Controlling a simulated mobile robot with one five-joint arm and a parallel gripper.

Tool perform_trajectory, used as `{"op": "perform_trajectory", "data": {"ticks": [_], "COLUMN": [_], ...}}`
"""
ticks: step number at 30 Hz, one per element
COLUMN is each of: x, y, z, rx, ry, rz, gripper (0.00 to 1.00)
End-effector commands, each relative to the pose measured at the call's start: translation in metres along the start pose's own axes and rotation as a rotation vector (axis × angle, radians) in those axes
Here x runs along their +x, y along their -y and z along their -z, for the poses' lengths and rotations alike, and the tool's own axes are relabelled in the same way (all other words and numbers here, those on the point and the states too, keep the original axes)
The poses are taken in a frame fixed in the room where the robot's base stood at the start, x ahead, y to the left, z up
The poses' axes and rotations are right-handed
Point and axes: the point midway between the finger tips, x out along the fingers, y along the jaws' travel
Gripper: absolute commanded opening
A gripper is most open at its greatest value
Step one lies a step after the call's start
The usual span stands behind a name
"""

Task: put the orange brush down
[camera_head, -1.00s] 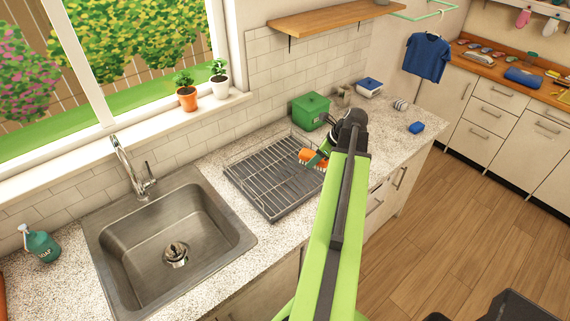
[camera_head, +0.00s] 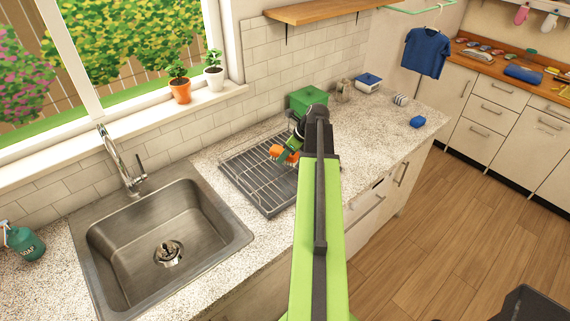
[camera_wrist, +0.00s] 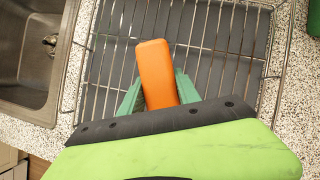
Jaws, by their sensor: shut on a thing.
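The orange brush (camera_head: 284,153) is in my gripper (camera_head: 282,158), over the dish rack (camera_head: 246,187) on the counter. In the wrist view the brush (camera_wrist: 156,72) shows as a smooth orange block between the two green fingers of my gripper (camera_wrist: 158,92). The fingers are shut on it. The wire rack (camera_wrist: 217,32) with its dark tray lies below. I cannot tell whether the brush touches the wires. The far part of the rack is partly hidden by my arm.
A sink (camera_head: 160,235) is left of the rack. A green box (camera_head: 309,101) stands behind it near the tiled wall. Potted plants (camera_head: 180,88) stand on the sill.

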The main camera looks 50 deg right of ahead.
Motion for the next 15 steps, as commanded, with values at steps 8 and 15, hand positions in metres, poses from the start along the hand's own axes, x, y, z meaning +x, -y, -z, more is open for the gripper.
{"op": "perform_trajectory", "data": {"ticks": [8,15], "x": [0.032,0.032], "y": [0.0,0.0], "z": [0.018,0.018], "rx": [0.0,-0.001], "ry": [0.0,0.0], "rz": [0.0,0.0], "gripper": [0.06,0.06]}}
